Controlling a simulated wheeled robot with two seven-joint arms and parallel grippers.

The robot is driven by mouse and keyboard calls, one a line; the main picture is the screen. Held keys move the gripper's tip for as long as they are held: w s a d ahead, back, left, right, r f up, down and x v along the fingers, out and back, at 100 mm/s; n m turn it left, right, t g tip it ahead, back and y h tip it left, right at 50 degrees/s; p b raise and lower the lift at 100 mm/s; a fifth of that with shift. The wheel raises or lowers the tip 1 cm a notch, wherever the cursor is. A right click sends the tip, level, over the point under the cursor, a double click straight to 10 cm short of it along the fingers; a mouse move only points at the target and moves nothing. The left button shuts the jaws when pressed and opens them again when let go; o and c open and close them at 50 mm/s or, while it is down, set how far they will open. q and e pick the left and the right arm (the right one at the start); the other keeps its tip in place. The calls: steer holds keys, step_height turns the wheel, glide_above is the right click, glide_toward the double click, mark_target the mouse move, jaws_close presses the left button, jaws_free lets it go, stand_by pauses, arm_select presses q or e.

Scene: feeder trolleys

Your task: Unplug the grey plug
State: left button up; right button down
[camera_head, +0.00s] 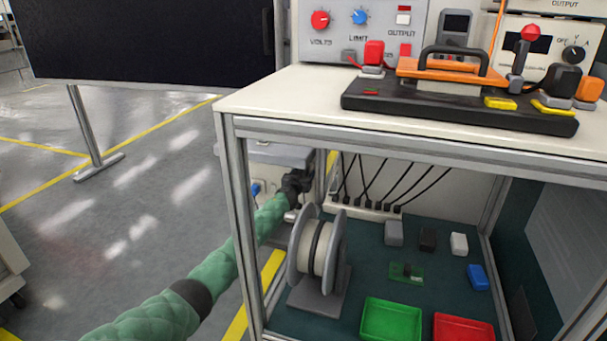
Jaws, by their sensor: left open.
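My left arm comes in from the lower left in a green sleeve and reaches past the bench's front left post. My left gripper (298,181) is dark and small, low beside the open lower bay, near the left end of a pale power strip (365,211). It is open, and I see nothing held in it. Several black plugs with black cables stand in the strip. I cannot make out a grey plug for certain; the gripper and the reel may hide part of that end. My right gripper is not in view.
A cable reel (318,247) stands just in front of the gripper. The bench post (240,225) is close to the arm. Small blocks, a green tray (391,320) and a red tray (463,328) lie on the lower shelf. Instruments and a black fixture (460,105) stand on the bench top.

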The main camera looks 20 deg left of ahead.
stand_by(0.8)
arm_select(q)
jaws_close()
steer(key=s+p, duration=0.4)
steer(key=s, duration=0.2)
stand_by(1.4)
steer(key=shift+a, duration=0.1)
